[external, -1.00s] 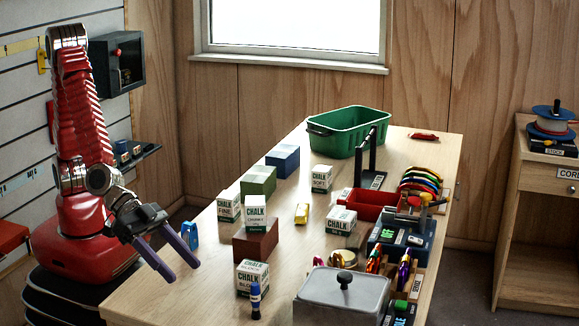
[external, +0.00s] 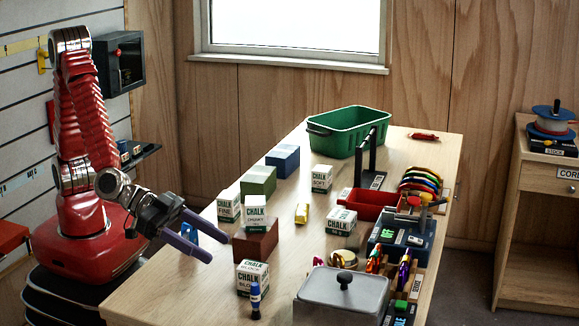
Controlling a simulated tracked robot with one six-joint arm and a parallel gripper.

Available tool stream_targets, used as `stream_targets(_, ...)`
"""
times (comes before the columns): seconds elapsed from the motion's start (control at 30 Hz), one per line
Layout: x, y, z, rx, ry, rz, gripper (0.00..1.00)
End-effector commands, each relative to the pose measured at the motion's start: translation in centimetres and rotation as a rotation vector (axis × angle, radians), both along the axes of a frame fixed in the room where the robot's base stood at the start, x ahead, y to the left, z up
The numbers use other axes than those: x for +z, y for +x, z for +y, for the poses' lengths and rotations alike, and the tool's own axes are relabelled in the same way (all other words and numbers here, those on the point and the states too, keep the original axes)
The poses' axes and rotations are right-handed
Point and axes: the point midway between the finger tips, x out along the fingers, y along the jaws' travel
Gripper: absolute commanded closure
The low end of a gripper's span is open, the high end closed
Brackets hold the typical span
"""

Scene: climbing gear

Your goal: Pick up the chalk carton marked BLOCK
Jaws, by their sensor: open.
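The chalk carton marked BLOCK (external: 252,281) is a white box with green print. My gripper (external: 205,244) has two purple fingers, held apart and empty. It is over the table's left edge, to the left of the BLOCK carton and higher in the picture, apart from it. Other chalk cartons stand near: FINE (external: 228,210), CHUNKY (external: 255,215), SOFT (external: 321,178) and one more (external: 341,222).
The CHUNKY carton rests on a reddish-brown block (external: 256,242). Green (external: 258,182) and blue (external: 283,160) blocks stand farther back. A grey lidded box (external: 341,298) is right of the BLOCK carton. A green tub (external: 349,132) stands at the back. The front-left tabletop is clear.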

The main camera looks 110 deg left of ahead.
Motion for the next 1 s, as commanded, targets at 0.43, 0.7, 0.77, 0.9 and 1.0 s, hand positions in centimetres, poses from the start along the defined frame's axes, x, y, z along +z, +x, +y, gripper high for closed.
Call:
stream_targets(0.43, -2.1, 4.9, 0.2, 0.001, 0.000, 0.002, 0.41)
stream_targets(0.7, -2.4, 5.6, 0.1, -0.001, 0.000, 0.000, 0.41)
stream_targets(0.77, -2.4, 5.6, 0.1, -0.001, 0.000, 0.000, 0.41)
stream_targets(0.9, -2.4, 5.7, 0.1, -0.001, 0.000, 0.001, 0.41)
stream_targets(1.0, -2.6, 6.0, 0.1, 0.000, 0.000, 0.001, 0.41)
